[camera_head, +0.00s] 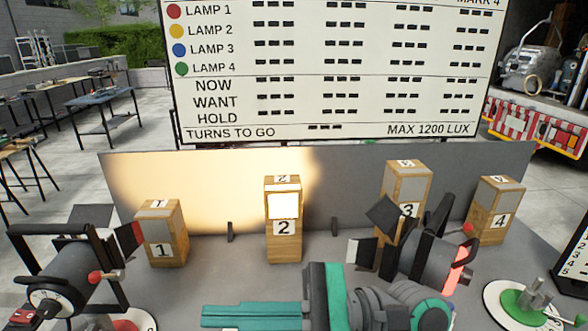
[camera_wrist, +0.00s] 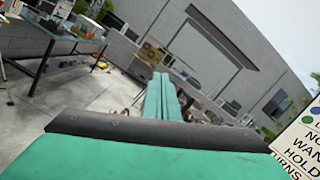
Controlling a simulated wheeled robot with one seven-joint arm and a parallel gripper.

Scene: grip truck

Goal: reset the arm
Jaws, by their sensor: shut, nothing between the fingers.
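My gripper (camera_head: 207,316) is at the bottom middle of the head view, pointing left, with its teal fingers together and empty. In the wrist view the shut fingers (camera_wrist: 160,97) point out over the yard toward a grey building. My gripper is in front of the wooden block marked 2 (camera_head: 283,248) and touches nothing that I can see. My arm folds in from the lower right of the head view.
Wooden blocks 1 (camera_head: 163,248), 3 (camera_head: 407,190) and 4 (camera_head: 495,222) stand on the grey table. A green-based dial (camera_head: 522,303) is at right. The lamp board (camera_head: 330,110) rises behind.

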